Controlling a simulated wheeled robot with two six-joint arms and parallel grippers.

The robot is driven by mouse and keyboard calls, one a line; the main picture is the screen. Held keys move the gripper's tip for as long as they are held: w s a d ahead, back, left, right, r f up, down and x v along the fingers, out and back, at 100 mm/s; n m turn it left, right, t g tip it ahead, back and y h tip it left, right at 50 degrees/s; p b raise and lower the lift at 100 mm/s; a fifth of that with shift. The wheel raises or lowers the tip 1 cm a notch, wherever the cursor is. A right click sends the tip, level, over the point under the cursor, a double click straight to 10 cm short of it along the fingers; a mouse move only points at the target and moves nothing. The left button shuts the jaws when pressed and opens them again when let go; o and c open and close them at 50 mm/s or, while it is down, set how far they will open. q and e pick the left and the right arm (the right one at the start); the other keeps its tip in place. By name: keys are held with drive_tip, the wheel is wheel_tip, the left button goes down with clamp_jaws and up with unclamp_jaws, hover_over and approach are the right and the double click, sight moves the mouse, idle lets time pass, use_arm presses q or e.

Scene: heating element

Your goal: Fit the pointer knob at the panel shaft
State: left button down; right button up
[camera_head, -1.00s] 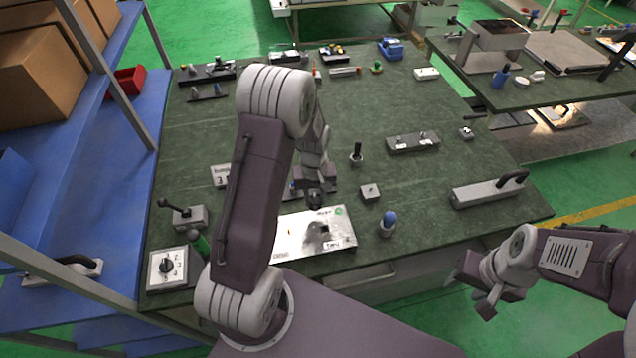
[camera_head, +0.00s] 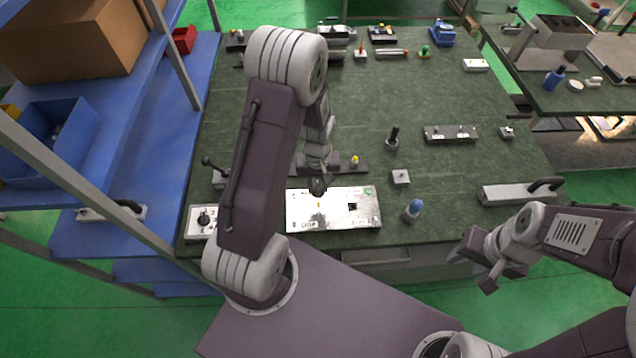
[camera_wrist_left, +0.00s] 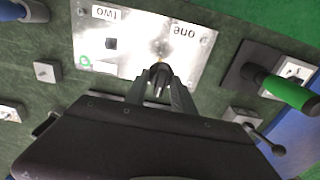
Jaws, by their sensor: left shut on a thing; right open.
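A bright metal panel (camera_head: 350,218) lies on the dark green bench in front of me. In the left wrist view the panel (camera_wrist_left: 130,68) carries the words "one" and "two". A small brassy shaft (camera_wrist_left: 158,52) stands near "one", and a dark square spot (camera_wrist_left: 111,44) is near "two". My left gripper (camera_head: 318,188) is over the panel's back left part. It is shut on a dark knob (camera_wrist_left: 160,72), close to the shaft; I cannot tell whether they touch. My right gripper (camera_head: 484,278) is open and empty, off the bench's front edge.
A white plate with a dark dial (camera_head: 203,221) lies left of the panel. A blue-topped part (camera_head: 413,210) and a small grey block (camera_head: 400,177) stand to its right. A green-handled tool (camera_wrist_left: 290,92) is beside the panel. A blue shelf borders the bench at left.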

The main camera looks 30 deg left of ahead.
use_arm(q)
drive_tip(key=b, duration=0.3)
hover_over(318, 201)
wheel_tip(318, 201, down, 4)
drive_tip(key=shift+d+f, duration=0.1)
drive_tip(key=shift+f, duration=0.1)
drive_tip(key=shift+f+b, duration=0.4)
drive_tip(key=shift+f, duration=0.15)
drive_tip(key=shift+p, duration=0.3)
idle(0.6)
drive_tip(key=shift+f+b, duration=1.25)
drive_tip(key=shift+f, duration=0.4)
drive_tip(key=c, duration=1)
unclamp_jaws()
drive_tip(key=shift+o, duration=0.2)
